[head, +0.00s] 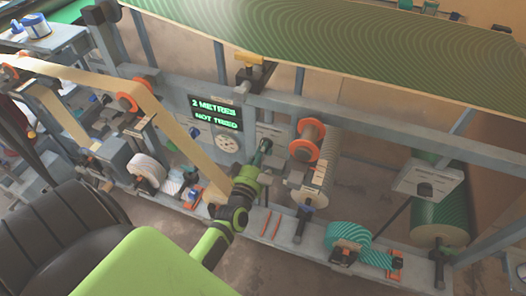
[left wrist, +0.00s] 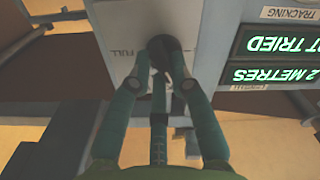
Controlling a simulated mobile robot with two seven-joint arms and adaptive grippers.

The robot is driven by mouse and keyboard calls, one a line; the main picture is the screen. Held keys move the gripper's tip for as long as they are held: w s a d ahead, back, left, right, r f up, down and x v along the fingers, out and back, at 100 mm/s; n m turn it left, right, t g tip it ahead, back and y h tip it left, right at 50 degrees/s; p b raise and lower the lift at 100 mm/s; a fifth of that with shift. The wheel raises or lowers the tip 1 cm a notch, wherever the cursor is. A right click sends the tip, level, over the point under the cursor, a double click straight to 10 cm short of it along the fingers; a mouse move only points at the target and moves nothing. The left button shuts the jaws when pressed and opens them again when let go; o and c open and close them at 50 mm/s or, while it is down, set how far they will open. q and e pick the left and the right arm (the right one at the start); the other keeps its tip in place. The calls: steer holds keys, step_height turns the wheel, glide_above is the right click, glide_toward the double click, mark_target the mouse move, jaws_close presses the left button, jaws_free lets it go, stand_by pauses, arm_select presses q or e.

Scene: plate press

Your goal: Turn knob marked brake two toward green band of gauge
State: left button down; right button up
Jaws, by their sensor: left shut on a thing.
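My left gripper (head: 263,150) reaches up to a small pale panel (head: 270,132) on the machine's frame, just right of the lit display. In the left wrist view the teal fingers of the gripper (left wrist: 164,66) are shut around a dark round knob (left wrist: 161,46). The knob sits on a pale plate (left wrist: 122,28) printed with "FULL"; its other marks are covered or unreadable, so I cannot tell the knob's name. A round pale dial (head: 228,144) sits below the display, left of the gripper. No green band can be made out on it.
The display (head: 215,112) reads "2 METRES NOT TRIED"; it also shows in the left wrist view (left wrist: 275,58). A roller with an orange collar (head: 306,138) stands close right of the gripper. A tan web (head: 180,135) runs down at left. Another knob panel (head: 428,178) is at right.

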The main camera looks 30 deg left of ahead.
arm_select(q)
steer(key=shift+r+n, duration=0.15)
steer(key=shift+n, duration=0.35)
steer(key=c, duration=1.1)
jaws_free()
steer(key=v, duration=1.2)
steer(key=shift+a, duration=0.1)
